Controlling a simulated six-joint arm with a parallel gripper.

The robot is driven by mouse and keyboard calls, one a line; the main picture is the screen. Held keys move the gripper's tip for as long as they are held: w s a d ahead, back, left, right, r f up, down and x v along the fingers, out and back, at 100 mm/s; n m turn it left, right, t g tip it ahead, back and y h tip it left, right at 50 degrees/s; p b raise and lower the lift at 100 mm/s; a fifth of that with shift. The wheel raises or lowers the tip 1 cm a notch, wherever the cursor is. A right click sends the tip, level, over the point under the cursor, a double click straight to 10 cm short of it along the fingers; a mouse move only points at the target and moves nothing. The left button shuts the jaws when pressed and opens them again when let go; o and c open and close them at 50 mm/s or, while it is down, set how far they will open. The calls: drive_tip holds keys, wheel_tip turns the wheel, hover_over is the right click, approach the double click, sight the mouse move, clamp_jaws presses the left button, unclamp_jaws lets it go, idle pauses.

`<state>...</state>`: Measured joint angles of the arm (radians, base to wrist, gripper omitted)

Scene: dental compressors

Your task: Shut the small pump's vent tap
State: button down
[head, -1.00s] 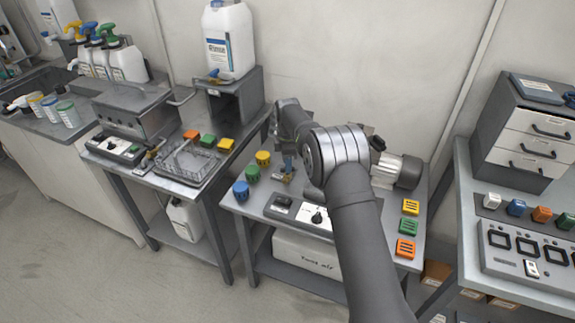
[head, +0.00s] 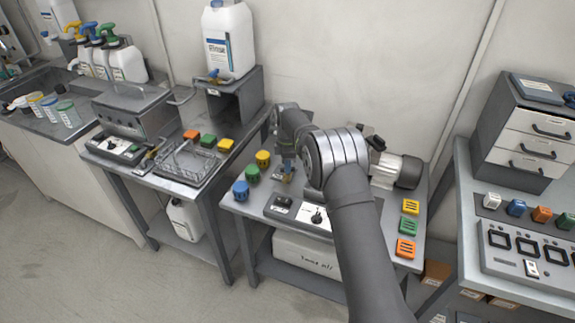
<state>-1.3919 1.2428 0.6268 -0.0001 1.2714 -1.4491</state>
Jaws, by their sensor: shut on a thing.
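The fingers are small and partly hidden here, and I cannot tell the handle's exact angle. The pump (head: 388,168), with a silver ribbed body and a dark end, is on the same bench to the right. My arm hides much of it and the space between it and the tap.
Blue, green and yellow knobs (head: 252,173) stand just left of the tap. A switch panel (head: 310,215) lies in front of it. Yellow, green and orange blocks (head: 408,228) line the bench's right side. A bench with a wire basket (head: 188,163) is at left.

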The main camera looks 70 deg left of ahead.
drive_tip(key=shift+m, duration=2.8)
drive_tip(key=c, duration=1.4)
unclamp_jaws()
drive_tip(key=shift+c, duration=0.2)
wheel_tip(320, 180, up, 18)
drive_tip(key=shift+f, duration=0.25)
